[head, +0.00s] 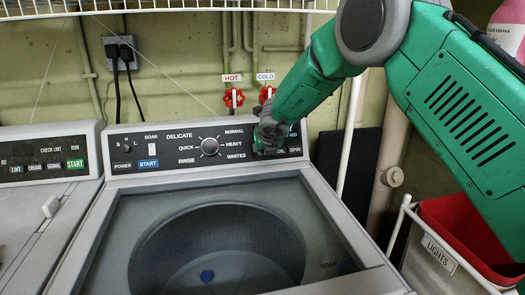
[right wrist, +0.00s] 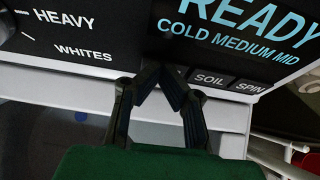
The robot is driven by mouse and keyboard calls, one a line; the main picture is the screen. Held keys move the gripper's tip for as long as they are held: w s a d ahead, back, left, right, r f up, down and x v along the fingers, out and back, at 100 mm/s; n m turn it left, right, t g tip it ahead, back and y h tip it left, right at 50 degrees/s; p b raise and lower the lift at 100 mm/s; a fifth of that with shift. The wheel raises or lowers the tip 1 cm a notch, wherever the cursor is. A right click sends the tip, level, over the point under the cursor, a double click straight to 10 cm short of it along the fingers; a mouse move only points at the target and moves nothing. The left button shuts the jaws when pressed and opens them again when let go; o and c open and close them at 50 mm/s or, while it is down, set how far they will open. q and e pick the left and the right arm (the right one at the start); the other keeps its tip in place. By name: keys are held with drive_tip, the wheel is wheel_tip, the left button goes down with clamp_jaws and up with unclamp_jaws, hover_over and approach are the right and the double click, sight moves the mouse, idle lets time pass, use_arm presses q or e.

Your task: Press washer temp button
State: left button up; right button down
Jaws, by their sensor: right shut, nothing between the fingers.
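The washer (head: 345,200) stands in the middle of the head view, with a dark control panel along its back. My right gripper (head: 266,148) is at the panel's right part, in front of the display. In the right wrist view its fingertips (right wrist: 160,76) meet, shut and empty, at the display's lower left edge. The display (right wrist: 245,30) reads READY, COLD MEDIUM MID. The SOIL button (right wrist: 208,80) and SPIN button (right wrist: 250,88) lie right of the fingertips. No TEMP label is visible; the spot left of SOIL is hidden by the fingers. Whether they touch the panel I cannot tell. My left gripper is out of view.
The washer's dial (head: 210,146) and START button (head: 148,163) are left of the gripper. A dryer (head: 40,205) adjoins on the left. Red HOT and COLD valves (head: 234,98) are on the wall behind. A bin (head: 440,265) with red lining stands at right.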

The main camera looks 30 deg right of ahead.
drive_tip(key=shift+w+d+f, duration=0.15)
drive_tip(key=shift+w, duration=0.15)
drive_tip(key=shift+d, duration=0.25)
drive_tip(key=shift+w, duration=0.2)
drive_tip(key=shift+v, duration=0.75)
drive_tip(key=v, duration=0.5)
drive_tip(key=shift+s+a, duration=0.15)
drive_tip(key=shift+s, duration=0.05)
drive_tip(key=shift+s+a+r, duration=0.3)
drive_tip(key=shift+a+r, duration=0.05)
drive_tip(key=shift+r, duration=0.1)
